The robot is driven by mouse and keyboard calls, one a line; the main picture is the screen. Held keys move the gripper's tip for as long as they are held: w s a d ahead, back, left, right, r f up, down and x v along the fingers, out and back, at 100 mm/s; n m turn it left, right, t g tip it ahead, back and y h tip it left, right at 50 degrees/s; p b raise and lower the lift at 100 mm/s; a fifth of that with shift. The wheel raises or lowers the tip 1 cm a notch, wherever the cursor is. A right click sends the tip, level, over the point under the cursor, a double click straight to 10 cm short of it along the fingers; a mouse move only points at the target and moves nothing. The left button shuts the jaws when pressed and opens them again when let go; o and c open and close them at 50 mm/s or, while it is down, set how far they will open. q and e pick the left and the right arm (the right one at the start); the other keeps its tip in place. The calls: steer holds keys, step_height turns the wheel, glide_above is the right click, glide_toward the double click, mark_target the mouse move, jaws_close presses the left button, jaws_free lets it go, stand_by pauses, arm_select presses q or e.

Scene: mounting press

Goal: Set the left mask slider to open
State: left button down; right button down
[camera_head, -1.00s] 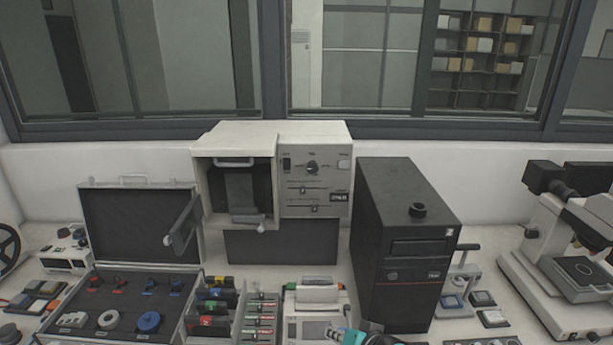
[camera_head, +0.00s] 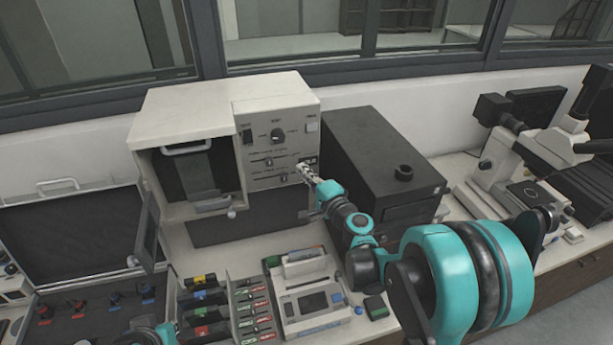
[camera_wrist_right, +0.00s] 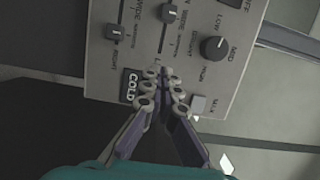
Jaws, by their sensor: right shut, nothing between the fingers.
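The press's front panel (camera_head: 290,152) has two horizontal mask sliders. The upper slider (camera_head: 268,162) sits near mid-track; in the right wrist view it appears to be the handle nearer the knob (camera_wrist_right: 170,14), with a label starting with "L". The lower slider (camera_head: 284,178) also shows in the right wrist view (camera_wrist_right: 115,33), by a label that looks like "RIGHT". My right gripper (camera_head: 306,171) is shut and empty by the panel's lower right, and its fingertips (camera_wrist_right: 162,88) are beside the COLD display, apart from both slider handles. The left gripper is out of view; only a teal arm piece shows.
A round knob (camera_head: 278,136) and a button (camera_head: 311,127) sit above the sliders. A black tower box (camera_head: 370,150) stands right of the press. An open case (camera_head: 65,235), a rack of coloured items (camera_head: 250,310) and a small device (camera_head: 305,300) fill the bench in front.

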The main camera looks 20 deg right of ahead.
mark_target(260, 160)
steer(key=x, duration=0.5)
steer(key=shift+w+a, duration=0.2)
steer(key=shift+a, duration=0.2)
steer(key=shift+s+a, duration=0.1)
steer(key=shift+a, duration=1.55)
steer(key=a+b, duration=0.1)
steer(key=a, duration=0.4)
steer(key=shift+d, duration=0.2)
